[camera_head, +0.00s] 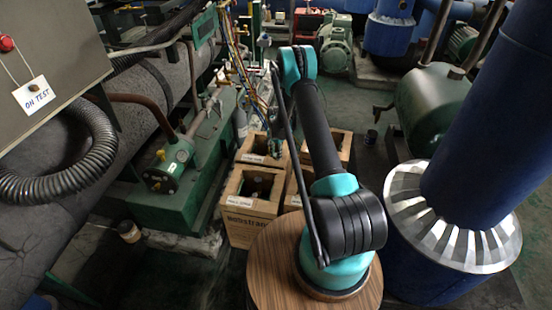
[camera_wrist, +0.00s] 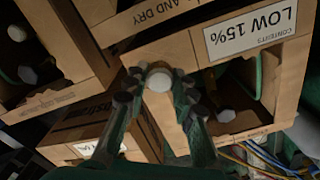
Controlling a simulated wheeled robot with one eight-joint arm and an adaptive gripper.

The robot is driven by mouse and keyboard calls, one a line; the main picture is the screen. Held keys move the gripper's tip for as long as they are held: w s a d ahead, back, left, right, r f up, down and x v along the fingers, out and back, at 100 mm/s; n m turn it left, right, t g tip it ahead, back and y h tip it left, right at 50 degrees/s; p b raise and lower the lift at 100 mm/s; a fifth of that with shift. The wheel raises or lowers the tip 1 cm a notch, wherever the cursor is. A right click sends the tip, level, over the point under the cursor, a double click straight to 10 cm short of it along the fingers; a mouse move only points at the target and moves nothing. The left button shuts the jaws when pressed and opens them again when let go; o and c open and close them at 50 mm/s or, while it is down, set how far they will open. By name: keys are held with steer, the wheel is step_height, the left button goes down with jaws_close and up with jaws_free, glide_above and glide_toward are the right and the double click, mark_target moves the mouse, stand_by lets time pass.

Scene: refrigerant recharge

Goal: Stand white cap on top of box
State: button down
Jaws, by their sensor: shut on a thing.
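In the wrist view my gripper (camera_wrist: 159,86) is shut on a small round white cap (camera_wrist: 160,80), held between the fingertips. Beyond the cap is the cardboard rim of an open-topped box (camera_wrist: 185,55) with a white label reading "LOW 15%". Whether the cap touches the rim cannot be told. In the head view my gripper (camera_head: 276,147) is small, above the cluster of boxes; the cap cannot be made out there.
Several open cardboard boxes (camera_head: 235,208) stand close together, with pale round tops (camera_wrist: 27,75) showing inside some. Green machinery (camera_head: 160,205) stands at left, with hoses (camera_head: 240,65) behind. A blue column with a silver collar (camera_head: 450,238) stands at right.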

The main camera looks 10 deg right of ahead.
steer(key=shift+f, duration=1.2)
steer(key=shift+f, duration=0.1)
steer(key=c, duration=1.3)
jaws_free()
steer(key=shift+o, duration=0.2)
